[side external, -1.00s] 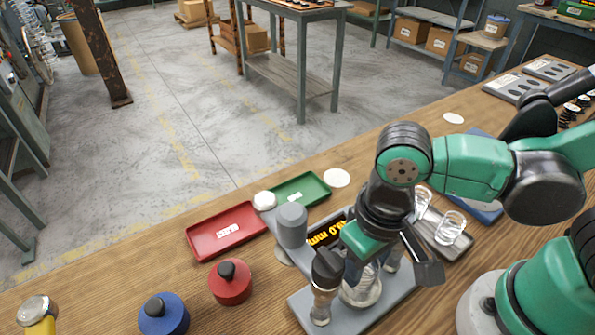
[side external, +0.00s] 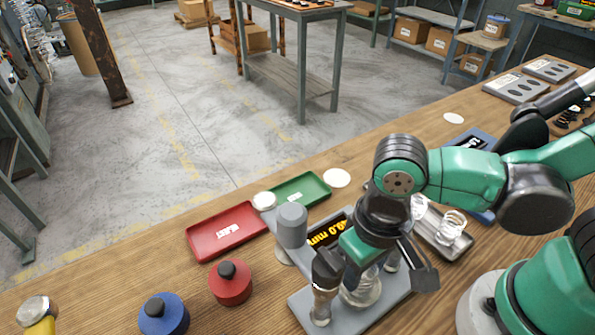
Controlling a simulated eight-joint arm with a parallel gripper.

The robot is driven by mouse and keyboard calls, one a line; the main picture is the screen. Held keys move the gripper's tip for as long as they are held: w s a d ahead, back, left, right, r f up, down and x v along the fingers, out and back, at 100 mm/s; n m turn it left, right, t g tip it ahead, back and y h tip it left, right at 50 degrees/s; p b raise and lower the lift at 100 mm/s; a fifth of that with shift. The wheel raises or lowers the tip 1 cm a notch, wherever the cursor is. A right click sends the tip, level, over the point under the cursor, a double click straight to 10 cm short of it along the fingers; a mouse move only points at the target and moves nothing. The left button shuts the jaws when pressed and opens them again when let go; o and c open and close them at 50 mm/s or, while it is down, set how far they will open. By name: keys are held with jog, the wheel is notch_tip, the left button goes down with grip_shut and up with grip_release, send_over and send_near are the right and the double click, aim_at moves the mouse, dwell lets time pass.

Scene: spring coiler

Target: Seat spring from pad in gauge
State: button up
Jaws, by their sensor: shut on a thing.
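My gripper (side external: 374,262) points down over the grey gauge (side external: 385,305) at the front middle of the bench. It is shut on a pale coiled spring (side external: 362,287), which is low between the gauge's posts. The gripper body partly hides the spring, so I cannot tell whether its lower end touches the gauge base. The gauge's display (side external: 328,234) shows orange digits. Another coiled spring (side external: 451,226) stands on a grey tray-like pad (side external: 432,240) right of the gripper, with part of a further one behind the arm.
A red tray (side external: 226,231) and a green tray (side external: 300,191) lie left and behind. A red pot (side external: 230,283), a blue pot (side external: 163,315) and a hammer (side external: 38,311) are at the front left. A blue tray (side external: 470,140) is partly behind my arm.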

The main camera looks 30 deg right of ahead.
jog(key=o, duration=1.3)
jog(key=shift+r, duration=0.15)
jog(key=shift+r, duration=4.3)
jog(key=shift+r, duration=0.1)
